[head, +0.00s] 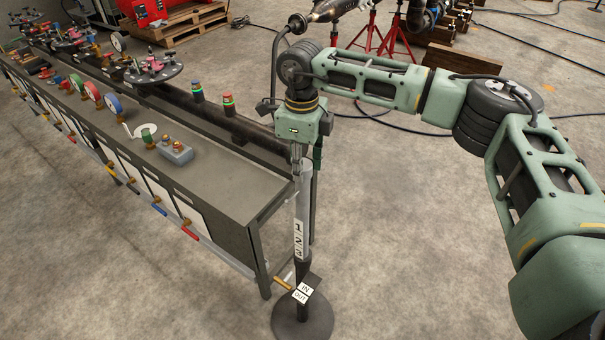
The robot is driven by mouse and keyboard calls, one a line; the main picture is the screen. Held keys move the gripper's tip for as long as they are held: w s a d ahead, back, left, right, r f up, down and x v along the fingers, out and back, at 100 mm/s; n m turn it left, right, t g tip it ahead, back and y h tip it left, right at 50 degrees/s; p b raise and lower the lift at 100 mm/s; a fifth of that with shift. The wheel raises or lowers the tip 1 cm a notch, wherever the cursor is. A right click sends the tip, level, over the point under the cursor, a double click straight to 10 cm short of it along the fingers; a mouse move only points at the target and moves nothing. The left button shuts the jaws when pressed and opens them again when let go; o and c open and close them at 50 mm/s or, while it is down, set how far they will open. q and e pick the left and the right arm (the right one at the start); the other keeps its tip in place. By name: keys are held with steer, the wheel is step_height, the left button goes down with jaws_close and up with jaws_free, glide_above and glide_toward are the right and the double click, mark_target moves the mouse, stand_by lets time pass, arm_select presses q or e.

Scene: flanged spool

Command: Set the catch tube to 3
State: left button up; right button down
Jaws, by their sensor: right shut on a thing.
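The catch tube (305,190) stands upright at the end of the long bench. Its upper part is light grey and carries a white strip with the numbers 1, 2 and 3 (298,239). Below is a darker post on a round dark base (302,318). A small plate marked IN and OUT (303,292) is low on the post. My right gripper (297,167) points down at the top of the tube and is shut on it. The fingertips are small and partly merge with the tube. The tube's mark setting is too small to read. My left gripper is not in view.
The long bench (215,180) runs to the upper left with gauges, valves and a round dark flange (153,69). A yellow-handled valve (284,284) sits beside the post. Red stands (393,40) and cables lie behind. The floor (420,240) right of the tube is clear.

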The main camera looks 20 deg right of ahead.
steer(key=shift+w+a+r, duration=0.1)
steer(key=shift+a+r, duration=0.05)
steer(key=shift+r, duration=0.2)
steer(key=c, duration=1.7)
jaws_free()
steer(key=o, duration=0.3)
steer(key=shift+s, duration=0.2)
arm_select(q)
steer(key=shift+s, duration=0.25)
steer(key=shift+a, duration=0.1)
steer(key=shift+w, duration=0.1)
arm_select(e)
step_height(320, 180, up, 12)
steer(key=shift+a, duration=0.1)
steer(key=shift+f, duration=0.1)
